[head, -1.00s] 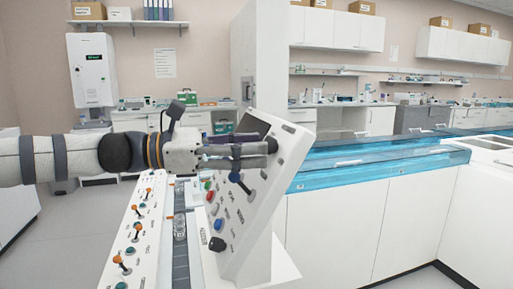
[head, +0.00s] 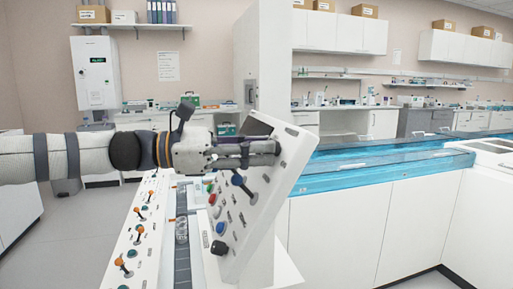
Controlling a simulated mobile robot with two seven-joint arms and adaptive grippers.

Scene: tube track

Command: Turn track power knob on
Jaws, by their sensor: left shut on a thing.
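The sloped white control panel (head: 262,200) stands in the middle of the head view. It carries red, green and blue buttons, a blue lever (head: 243,186) and a black knob (head: 219,247) at its lower end. My left gripper (head: 272,149) reaches in from the left and lies across the upper part of the panel. Its fingers are shut on a dark knob (head: 278,148) there, mostly hidden by the fingertips. The panel labels are too small to read, so I cannot tell the knob's setting. My right gripper is out of view.
A white rail with orange-tipped levers (head: 142,212) runs below my left arm, beside a narrow track (head: 182,240) with small clear tubes. A white post (head: 272,80) rises behind the panel. A counter with a blue clear cover (head: 375,168) extends right.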

